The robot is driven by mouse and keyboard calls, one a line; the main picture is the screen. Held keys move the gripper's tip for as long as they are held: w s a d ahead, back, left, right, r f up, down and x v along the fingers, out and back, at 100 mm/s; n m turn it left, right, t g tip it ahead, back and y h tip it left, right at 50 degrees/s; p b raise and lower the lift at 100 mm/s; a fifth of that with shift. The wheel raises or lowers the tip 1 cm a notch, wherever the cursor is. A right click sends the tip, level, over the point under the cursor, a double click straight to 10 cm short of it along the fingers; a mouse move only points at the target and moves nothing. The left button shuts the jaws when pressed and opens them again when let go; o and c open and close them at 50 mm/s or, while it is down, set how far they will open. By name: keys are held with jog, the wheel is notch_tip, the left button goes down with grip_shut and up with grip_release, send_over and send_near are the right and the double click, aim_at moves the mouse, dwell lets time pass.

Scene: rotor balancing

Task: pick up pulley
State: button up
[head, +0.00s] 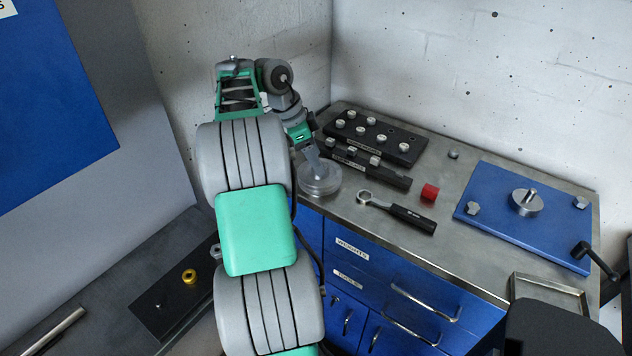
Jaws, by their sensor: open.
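A round grey metal disc (322,183), which looks like the pulley, lies at the left front corner of the metal bench top. My gripper (315,168) points down at it from above, at its upper left part. The gripper is open. The fingers are small and pale against the disc, so I cannot tell whether they touch it or straddle its middle. Part of the disc is hidden behind the gripper.
Behind are a black block with several weights (376,135) and a narrower black holder (365,166).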

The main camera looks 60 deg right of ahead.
jog(key=shift+x, duration=1.1)
jog(key=shift+w+a, duration=0.1)
jog(key=shift+c, duration=0.5)
grip_shut()
jog(key=shift+r, duration=0.15)
